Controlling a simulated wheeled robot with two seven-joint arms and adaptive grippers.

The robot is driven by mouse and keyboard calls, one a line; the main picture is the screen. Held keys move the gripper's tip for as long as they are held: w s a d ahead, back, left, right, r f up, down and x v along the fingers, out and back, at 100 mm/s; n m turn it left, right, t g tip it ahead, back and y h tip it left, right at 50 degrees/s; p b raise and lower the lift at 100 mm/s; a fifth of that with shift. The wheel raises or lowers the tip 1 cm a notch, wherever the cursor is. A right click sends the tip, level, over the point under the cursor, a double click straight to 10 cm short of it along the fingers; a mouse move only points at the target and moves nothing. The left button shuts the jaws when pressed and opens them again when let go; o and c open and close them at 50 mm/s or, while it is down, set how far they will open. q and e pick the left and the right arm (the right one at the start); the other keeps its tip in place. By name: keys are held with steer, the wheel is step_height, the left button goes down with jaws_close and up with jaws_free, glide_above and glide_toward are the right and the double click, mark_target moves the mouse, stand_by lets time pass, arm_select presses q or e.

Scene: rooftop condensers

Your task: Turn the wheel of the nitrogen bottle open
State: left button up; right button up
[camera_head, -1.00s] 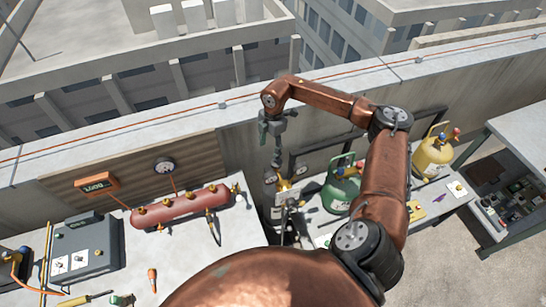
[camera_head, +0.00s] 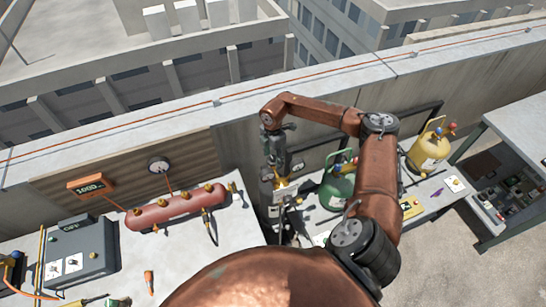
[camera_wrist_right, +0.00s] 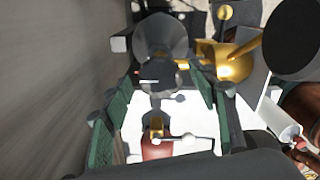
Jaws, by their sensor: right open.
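The nitrogen bottle (camera_head: 271,198) appears to be the dark grey cylinder against the wall behind the bench gap, with brass fittings (camera_head: 287,178) at its top. My right gripper (camera_head: 277,172) points down at the top of the bottle and hides most of its wheel. In the right wrist view my right gripper (camera_wrist_right: 160,105) is open, its green pads apart. A dark rounded part (camera_wrist_right: 162,75), perhaps the wheel, shows between or just beyond the fingers; I cannot tell if they touch it. A brass valve body (camera_wrist_right: 232,60) is beside the right-hand finger. My left gripper is not in view.
A red manifold (camera_head: 176,208) lies on the left bench, beside a grey box (camera_head: 80,255). A green bottle (camera_head: 337,188) stands close right of the gripper, a yellow one (camera_head: 428,150) farther right. The parapet wall (camera_head: 232,150) is close behind.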

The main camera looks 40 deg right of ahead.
steer(key=shift+c, duration=0.6)
steer(key=c, duration=1)
